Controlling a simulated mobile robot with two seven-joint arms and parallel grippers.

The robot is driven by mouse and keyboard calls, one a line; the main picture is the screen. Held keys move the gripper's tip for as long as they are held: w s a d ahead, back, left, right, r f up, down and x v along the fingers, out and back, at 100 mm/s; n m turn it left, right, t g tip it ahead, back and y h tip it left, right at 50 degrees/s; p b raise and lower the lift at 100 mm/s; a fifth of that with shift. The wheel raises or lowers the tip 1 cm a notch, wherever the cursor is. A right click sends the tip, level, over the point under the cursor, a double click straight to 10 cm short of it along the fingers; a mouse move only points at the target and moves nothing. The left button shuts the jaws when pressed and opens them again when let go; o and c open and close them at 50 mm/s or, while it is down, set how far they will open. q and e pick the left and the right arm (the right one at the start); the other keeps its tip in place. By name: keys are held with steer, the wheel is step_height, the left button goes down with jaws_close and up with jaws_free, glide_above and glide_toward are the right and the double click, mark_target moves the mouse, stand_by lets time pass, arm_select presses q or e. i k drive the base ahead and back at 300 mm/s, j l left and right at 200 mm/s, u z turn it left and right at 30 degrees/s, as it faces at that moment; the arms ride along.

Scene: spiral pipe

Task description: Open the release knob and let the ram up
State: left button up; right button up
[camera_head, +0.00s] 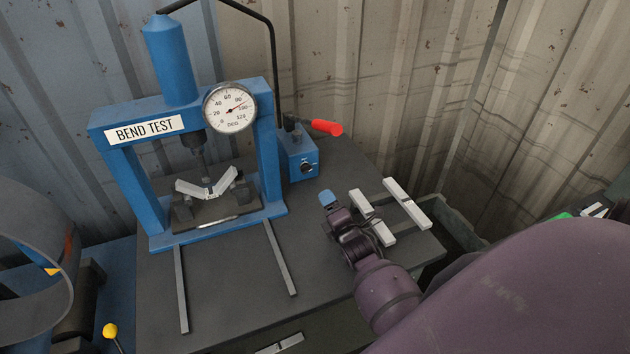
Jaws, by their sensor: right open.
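The blue press marked BEND TEST (146,129) stands on the dark bench. Its ram (204,158) is down on a V-bent light metal strip (188,189) between the supports. The round dial (230,107) has its needle between 80 and 100. Right of the frame is a blue pump box (296,146) with a dark round release knob (307,167) on its front and a lever with a red grip (327,127) above. My right gripper (328,199), with a blue fingertip, is open and empty, in front of the pump and apart from the knob. My left gripper is out of view.
Loose light strips (407,203) lie on the bench right of my right gripper. Two thin rails (281,258) run forward from the press. A large grey pipe ring (20,230) and a yellow ball (110,330) are at left. Corrugated walls close the back.

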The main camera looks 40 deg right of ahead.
mark_target(306, 168)
steer(key=k+j, duration=0.15)
steer(key=k, duration=0.3)
steer(key=k+j, duration=0.15)
steer(key=k, duration=0.25)
